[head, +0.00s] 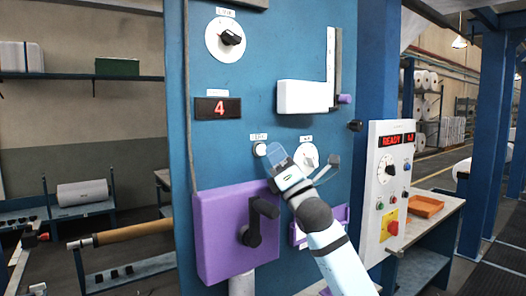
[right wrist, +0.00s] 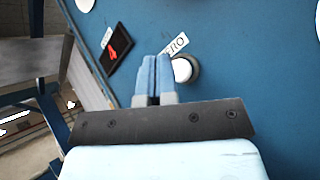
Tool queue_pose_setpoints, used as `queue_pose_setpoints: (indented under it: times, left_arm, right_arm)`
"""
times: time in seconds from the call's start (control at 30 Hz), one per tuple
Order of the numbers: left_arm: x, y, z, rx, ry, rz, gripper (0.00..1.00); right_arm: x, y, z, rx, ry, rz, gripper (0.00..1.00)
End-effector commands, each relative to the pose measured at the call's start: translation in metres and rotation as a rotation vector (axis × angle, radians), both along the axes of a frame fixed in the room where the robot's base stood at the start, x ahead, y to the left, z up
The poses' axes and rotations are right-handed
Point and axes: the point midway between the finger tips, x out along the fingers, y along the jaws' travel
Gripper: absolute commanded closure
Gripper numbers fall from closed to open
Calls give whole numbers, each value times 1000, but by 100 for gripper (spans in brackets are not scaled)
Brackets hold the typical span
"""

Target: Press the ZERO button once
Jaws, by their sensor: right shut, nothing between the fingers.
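The ZERO button (head: 260,149) is a round white button on the blue panel (head: 235,60), under a small white label. In the right wrist view the button (right wrist: 183,70) sits in a grey ring, and its label (right wrist: 175,45) reads ZERO. My right gripper (head: 276,154) is shut and empty, just to the right of the button in the head view. In the right wrist view its blue fingertips (right wrist: 157,58) are just left of the button, and I cannot tell whether they touch the panel. A display (head: 218,108) reads a red 4. My left gripper is not in view.
A purple box with a black crank (head: 208,240) is below the button. A dial (head: 306,157) with a lever is right of my gripper. A white box (head: 303,97) is above. A control box (head: 376,225) with a READY display and red button stands further right.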

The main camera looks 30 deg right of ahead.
Motion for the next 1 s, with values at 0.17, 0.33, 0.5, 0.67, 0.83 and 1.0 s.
queue_pose_setpoints:
  times: [0.17, 0.33, 0.5, 0.67, 0.83, 1.0]
  left_arm:
    - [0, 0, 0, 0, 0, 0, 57]
    - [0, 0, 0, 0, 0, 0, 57]
    - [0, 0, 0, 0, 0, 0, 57]
    - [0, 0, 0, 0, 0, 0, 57]
    - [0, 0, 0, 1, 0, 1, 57]
    - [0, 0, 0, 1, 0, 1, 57]
  right_arm:
    - [0, 0, 0, 0, 0, 0, 100]
    - [1, 0, 0, 0, 0, 0, 100]
    - [7, 1, 0, 0, 0, 0, 100]
    - [9, 1, 0, 0, 1, 1, 100]
    - [9, 1, 0, 0, 1, 1, 100]
    - [10, 1, -1, 1, 2, 1, 100]
